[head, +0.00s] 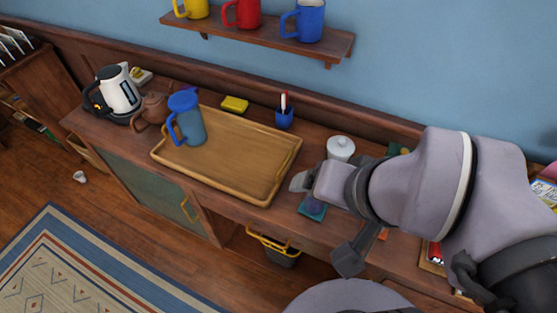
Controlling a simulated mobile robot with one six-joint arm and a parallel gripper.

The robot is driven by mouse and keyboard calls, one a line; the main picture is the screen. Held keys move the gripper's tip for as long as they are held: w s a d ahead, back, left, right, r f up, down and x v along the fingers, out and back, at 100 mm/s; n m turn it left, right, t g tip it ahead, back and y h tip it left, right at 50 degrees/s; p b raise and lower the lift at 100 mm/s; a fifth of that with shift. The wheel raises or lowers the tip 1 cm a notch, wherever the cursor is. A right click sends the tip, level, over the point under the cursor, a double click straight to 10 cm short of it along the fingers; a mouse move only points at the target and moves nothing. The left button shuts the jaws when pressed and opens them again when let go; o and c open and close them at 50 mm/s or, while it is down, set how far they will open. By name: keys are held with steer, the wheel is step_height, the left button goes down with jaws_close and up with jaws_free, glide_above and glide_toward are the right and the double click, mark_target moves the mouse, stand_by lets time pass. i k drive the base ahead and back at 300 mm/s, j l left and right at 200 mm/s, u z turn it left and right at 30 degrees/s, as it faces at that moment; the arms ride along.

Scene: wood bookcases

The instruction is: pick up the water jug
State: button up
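The water jug (192,127), a blue-grey jug with a brighter blue lid and handle, stands upright at the left end of a wooden tray (222,183) on the sideboard. Its handle faces left. My gripper (300,182) is to the right of the tray, apart from the jug, with most of the tray between them. Its fingers are small and partly hidden by my wrist, so I cannot tell whether they are open or shut.
A brown teapot (153,109) and a white kettle (118,92) stand just left of the jug. A yellow sponge (234,104), a blue pen cup (284,119) and a white lidded jar (341,148) stand behind or beside the tray. A wall shelf (255,37) holds mugs.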

mark_target(183, 106)
steer(key=i+j, duration=0.15)
steer(key=j, duration=0.2)
steer(key=i+j+u, duration=0.1)
steer(key=j, duration=0.3)
steer(key=i+j, duration=0.15)
steer(key=j, duration=0.2)
steer(key=i+j, duration=0.15)
steer(key=j, duration=0.2)
steer(key=i+j+u, duration=0.1)
steer(key=j, duration=0.3)
